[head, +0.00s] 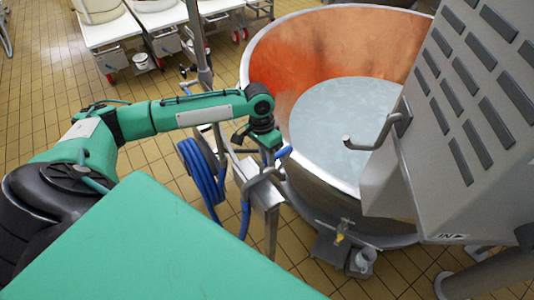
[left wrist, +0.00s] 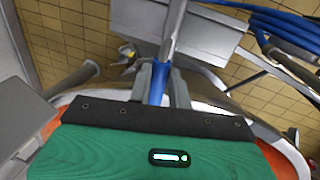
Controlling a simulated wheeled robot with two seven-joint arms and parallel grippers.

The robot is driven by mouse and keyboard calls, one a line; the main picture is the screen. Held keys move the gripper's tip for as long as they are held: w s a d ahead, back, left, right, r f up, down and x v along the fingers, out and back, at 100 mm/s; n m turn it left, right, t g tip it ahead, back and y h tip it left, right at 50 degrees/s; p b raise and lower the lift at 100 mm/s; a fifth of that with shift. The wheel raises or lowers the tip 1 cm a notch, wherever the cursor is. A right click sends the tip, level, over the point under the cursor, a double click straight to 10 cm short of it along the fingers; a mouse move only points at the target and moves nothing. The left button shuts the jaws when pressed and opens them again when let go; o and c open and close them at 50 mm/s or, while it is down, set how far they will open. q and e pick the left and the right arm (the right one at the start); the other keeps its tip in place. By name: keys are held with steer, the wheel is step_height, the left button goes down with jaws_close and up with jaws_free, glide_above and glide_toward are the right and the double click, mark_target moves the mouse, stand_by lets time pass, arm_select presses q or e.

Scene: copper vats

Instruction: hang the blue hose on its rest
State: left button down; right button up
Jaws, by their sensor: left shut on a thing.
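The blue hose (head: 204,178) hangs in coils beside the copper vat, on the left of its rim; its coils also show at the upper right of the left wrist view (left wrist: 285,28). My left gripper (head: 272,149) is over the vat's left rim. In the left wrist view its fingers (left wrist: 158,86) are shut on the hose's blue grip (left wrist: 157,80), from which a grey metal tube (left wrist: 173,35) runs away. A bent grey hook (head: 372,142) sticks out from the grey machine at right; I cannot tell whether it is the rest. My right gripper is out of view.
The copper vat (head: 262,62) with pale liquid (head: 345,115) fills the centre. A slatted grey machine (head: 445,150) stands over its right side. A metal post (head: 197,40) rises near the coils. White tables (head: 108,30) stand at the back; tiled floor is open at left.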

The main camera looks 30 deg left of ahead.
arm_select(q)
steer(key=shift+d+f, duration=0.1)
steer(key=shift+f, duration=0.15)
steer(key=c, duration=1.2)
jaws_free()
